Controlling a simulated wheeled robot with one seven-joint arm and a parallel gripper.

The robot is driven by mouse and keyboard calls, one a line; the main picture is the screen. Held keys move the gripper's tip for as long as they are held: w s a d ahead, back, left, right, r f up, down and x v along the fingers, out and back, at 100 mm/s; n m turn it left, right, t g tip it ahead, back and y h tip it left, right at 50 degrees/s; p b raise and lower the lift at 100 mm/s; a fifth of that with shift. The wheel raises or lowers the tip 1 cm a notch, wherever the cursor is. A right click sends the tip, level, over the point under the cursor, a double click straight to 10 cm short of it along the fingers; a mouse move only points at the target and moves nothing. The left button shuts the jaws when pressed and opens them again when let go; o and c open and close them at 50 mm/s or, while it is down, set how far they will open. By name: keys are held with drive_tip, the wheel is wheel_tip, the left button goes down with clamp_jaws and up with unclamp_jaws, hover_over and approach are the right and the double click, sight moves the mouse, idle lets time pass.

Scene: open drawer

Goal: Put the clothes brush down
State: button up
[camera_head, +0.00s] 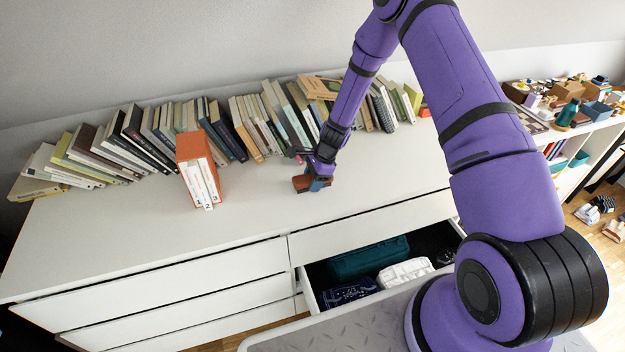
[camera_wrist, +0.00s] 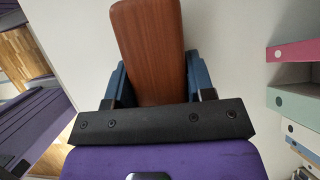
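The clothes brush (camera_wrist: 150,50) has a reddish-brown wooden back and fills the space between my gripper's two blue fingers in the wrist view. My gripper (camera_head: 318,182) is shut on the brush, with one finger on each side of it. In the head view the brush (camera_head: 301,182) is small and sits at or just above the white dresser top (camera_head: 250,228). I cannot tell whether it touches the surface. The brush's underside is hidden.
A row of leaning books (camera_head: 140,135) lines the back of the dresser. An orange binder box (camera_head: 197,168) stands left of my gripper. An open drawer (camera_head: 312,292) below holds a teal case (camera_head: 368,258) and a white item (camera_head: 405,272). The dresser top's front is clear.

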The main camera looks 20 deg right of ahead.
drive_tip(key=o, duration=0.4)
drive_tip(key=v, duration=1.2)
drive_tip(key=shift+r, duration=0.15)
drive_tip(key=s+r+n+t+h, duration=0.1)
drive_tip(key=s+r+n, duration=0.45)
drive_tip(key=r, duration=0.85)
drive_tip(key=s+r+n+t+h, duration=0.1)
drive_tip(key=s+r+n, duration=0.4)
drive_tip(key=r, duration=0.9)
drive_tip(key=s+d+r+n+t+h, duration=0.1)
drive_tip(key=s+r+n, duration=0.2)
drive_tip(key=s, duration=0.9)
drive_tip(key=s+d+r+n+t+h, duration=0.1)
drive_tip(key=s+r+n, duration=0.3)
drive_tip(key=s+r, duration=0.4)
drive_tip(key=s+t, duration=0.1)
drive_tip(key=s, duration=0.4)
drive_tip(key=shift+s+d, duration=0.25)
drive_tip(key=shift+s, duration=0.05)
drive_tip(key=shift+r+n, duration=0.15)
drive_tip(key=shift+n, duration=0.1)
